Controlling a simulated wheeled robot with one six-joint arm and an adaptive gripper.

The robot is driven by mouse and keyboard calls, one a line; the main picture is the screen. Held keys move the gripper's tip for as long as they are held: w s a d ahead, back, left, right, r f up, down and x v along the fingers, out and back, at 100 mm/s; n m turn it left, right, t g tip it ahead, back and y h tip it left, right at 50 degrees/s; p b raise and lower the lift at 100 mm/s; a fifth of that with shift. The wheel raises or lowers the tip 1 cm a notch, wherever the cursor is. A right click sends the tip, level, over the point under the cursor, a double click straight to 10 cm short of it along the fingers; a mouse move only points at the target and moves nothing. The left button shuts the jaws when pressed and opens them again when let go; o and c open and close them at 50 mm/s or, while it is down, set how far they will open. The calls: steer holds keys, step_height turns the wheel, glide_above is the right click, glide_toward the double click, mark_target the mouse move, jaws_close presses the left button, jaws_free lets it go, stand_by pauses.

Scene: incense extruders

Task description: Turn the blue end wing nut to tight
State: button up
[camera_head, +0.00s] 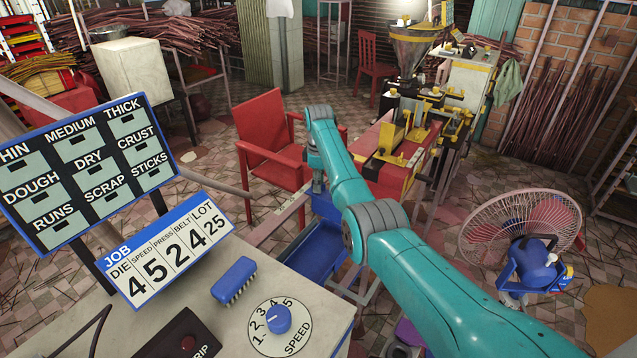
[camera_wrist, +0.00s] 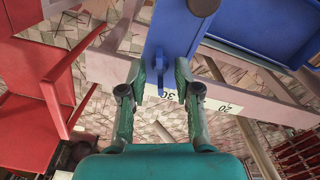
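In the wrist view a thin blue wing (camera_wrist: 160,72), which looks like the blue end wing nut, points down from a blue block (camera_wrist: 172,28) on a pale rail. The fingertips of my gripper (camera_wrist: 160,66) stand on either side of the wing, with small gaps showing. My gripper is open and does not visibly clasp the wing. In the head view my gripper (camera_head: 318,186) reaches down over the blue block (camera_head: 327,207); the nut itself cannot be made out there. How tight the nut is cannot be told.
The pale rail (camera_wrist: 110,72) carries a number scale. A blue tray (camera_wrist: 265,25) lies at right and a red chair (camera_wrist: 28,110) stands close at left. In the head view, a console (camera_head: 225,325) with a speed dial is in front, and a fan (camera_head: 525,240) stands at right.

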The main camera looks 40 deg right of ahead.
jaws_close()
steer(key=shift+m, duration=0.3)
steer(key=m, duration=1.4)
steer(key=shift+m, duration=0.4)
steer(key=m, duration=0.5)
steer(key=shift+m, duration=0.3)
